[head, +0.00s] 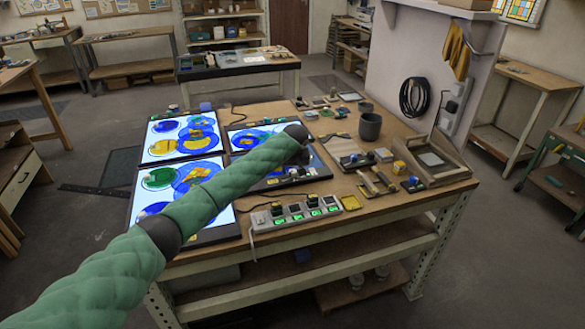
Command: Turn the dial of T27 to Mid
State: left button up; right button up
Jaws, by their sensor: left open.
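Light panels carry coloured glass pieces: one at the back left (152,150), one at the front left (226,217), and a darker one (316,177) in the middle. Small knobs and parts sit along their edges, including a blue one (206,107) at the back. No label T27 is readable, so I cannot tell which dial is T27's or its setting. My left arm reaches in from the lower left across the panels. My left gripper (303,142) is open over the middle panel, small and mostly hidden by its dark wrist. My right gripper is not in view.
A power strip (294,213) with green-lit switches lies at the table's front edge. Another bench (238,67) stands behind.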

pick_arm(q)
jog(key=shift+f, duration=0.1)
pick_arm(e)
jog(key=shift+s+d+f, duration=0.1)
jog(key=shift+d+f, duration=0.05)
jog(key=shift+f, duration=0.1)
pick_arm(q)
jog(key=shift+f, duration=0.2)
jog(key=shift+c, duration=0.2)
jog(key=c, duration=0.9)
jog(key=shift+c, duration=0.2)
